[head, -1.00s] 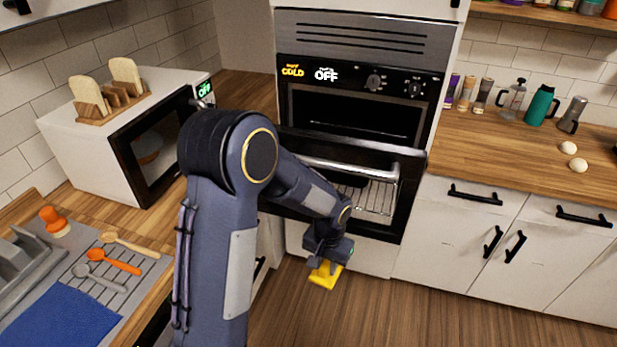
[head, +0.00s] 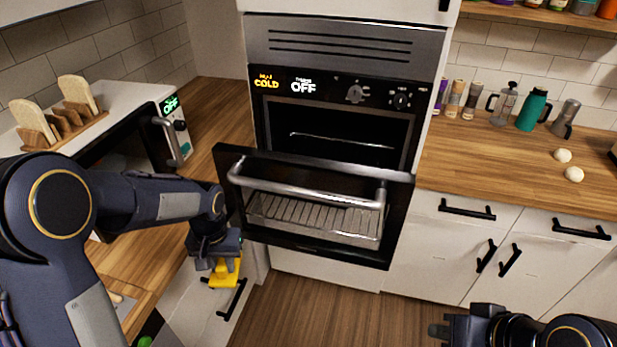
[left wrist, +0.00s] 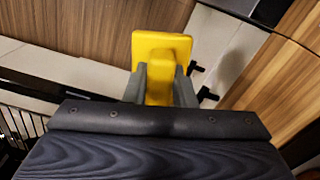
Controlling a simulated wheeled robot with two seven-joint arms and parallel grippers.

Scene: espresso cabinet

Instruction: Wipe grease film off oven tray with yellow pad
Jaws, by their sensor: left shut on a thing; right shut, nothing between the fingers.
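My left gripper (head: 216,262) is shut on the yellow pad (head: 227,273). It holds the pad below and left of the oven door, in front of the white cabinet. In the left wrist view the pad (left wrist: 162,45) sticks out between the two fingers. The oven door (head: 312,250) is tilted partly open. A thin bright edge (head: 340,140) shows inside the dark oven. My right gripper (head: 434,330) is shut and empty at the bottom right.
The door's handle bar (head: 305,188) juts out towards me. A microwave (head: 150,125) stands on the left counter, with bread in a wooden rack (head: 62,128) on top. The wooden floor (head: 310,310) before the oven is clear.

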